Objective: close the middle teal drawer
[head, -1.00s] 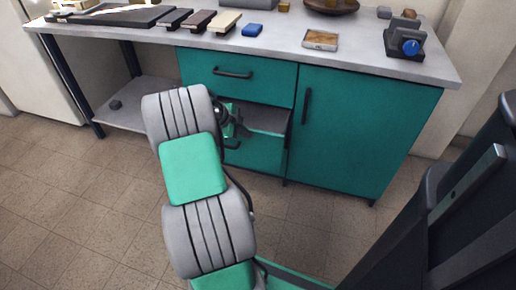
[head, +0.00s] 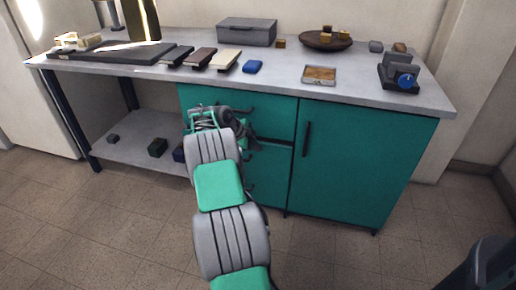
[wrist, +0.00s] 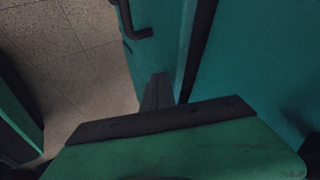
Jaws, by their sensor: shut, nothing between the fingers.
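The teal cabinet stands under the grey worktop, with drawers on its left side. The top drawer (head: 275,112) is shut. The middle drawer (head: 270,168) is partly hidden behind my arm and gripper; its front looks flush or nearly so, with a thin dark gap above it. My gripper is in front of the drawers in the head view, its fingertips hidden there. In the wrist view my gripper (wrist: 157,88) has its dark fingers together and empty, close to a teal front; contact cannot be told. A dark handle (wrist: 138,32) shows beyond the fingertips.
A teal cabinet door (head: 360,165) is shut at the right. The worktop (head: 285,75) holds a grey box (head: 246,32), a brown bowl (head: 325,41) and several small items. A low shelf (head: 130,150) with small blocks is at the left. The tiled floor in front is clear.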

